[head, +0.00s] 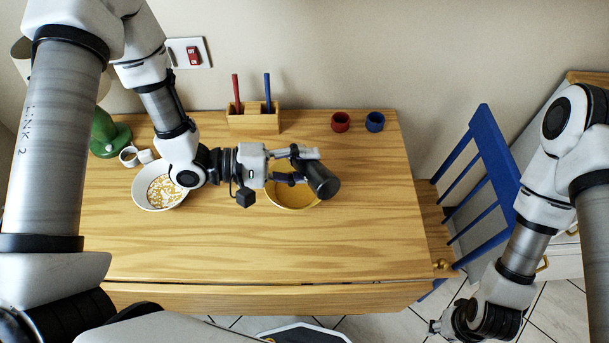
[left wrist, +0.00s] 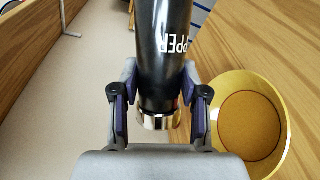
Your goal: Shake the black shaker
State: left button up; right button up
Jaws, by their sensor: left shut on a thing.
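The black shaker (head: 321,181) is held by my left gripper (head: 296,172) above the table, tilted, over the yellow bowl (head: 290,197). In the left wrist view the shaker (left wrist: 165,45) lies between the two fingers of the left gripper (left wrist: 158,100), which press on its sides. White lettering ending in "PPER" and a shiny metal end show on it. The yellow bowl (left wrist: 246,125) is to the right there, apart from the shaker. My right gripper (head: 440,328) is at the lower right, off the table; its fingers are too small and dark to make out.
A white patterned bowl (head: 160,187) is under my left arm. A wooden holder (head: 253,122) with a red and a blue stick stands at the back, near red (head: 341,122) and blue (head: 375,122) cups. A blue chair (head: 490,170) is at the right. The table's front is clear.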

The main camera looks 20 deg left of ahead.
pick_arm(q)
jog(key=f, duration=0.3)
jog(key=s+f, duration=0.1)
jog(key=f, duration=0.2)
jog(key=shift+s+d, duration=0.1)
jog(key=shift+d, duration=0.05)
jog(key=r, duration=0.4)
jog(key=w+r, duration=0.1)
jog(key=r, duration=0.1)
jog(key=f, duration=0.4)
jog(key=s+f, duration=0.1)
jog(key=f, duration=0.1)
jog(key=shift+w, duration=0.35)
pick_arm(e)
jog(key=shift+s, duration=0.2)
pick_arm(q)
jog(key=shift+s, duration=0.15)
